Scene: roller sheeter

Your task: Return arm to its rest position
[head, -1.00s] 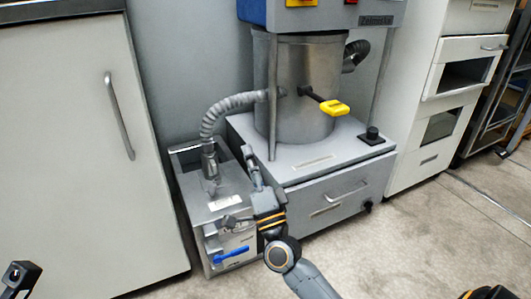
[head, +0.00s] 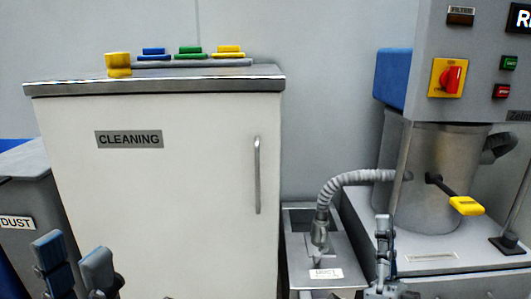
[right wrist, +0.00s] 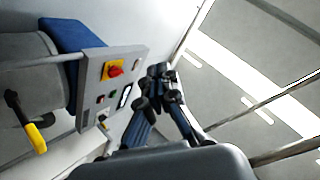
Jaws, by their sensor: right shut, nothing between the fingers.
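My right gripper (head: 383,228) rises at the bottom edge of the head view, in front of the grey machine base, with its lower part cut off. In the right wrist view the right gripper (right wrist: 160,75) has its fingers together with nothing between them. It points past the machine's control panel (right wrist: 112,82), apart from it. My left gripper (head: 75,250) stands at the bottom left of the head view, in front of the cleaning cabinet. Its two fingers are apart and empty.
The white cleaning cabinet (head: 200,180) carries a yellow item (head: 118,65) and a row of coloured pieces. A grey dust bin (head: 35,195) is at left. A ribbed hose (head: 350,180) runs from a small box to the steel drum (head: 445,160), which has a yellow-handled lever (head: 466,205).

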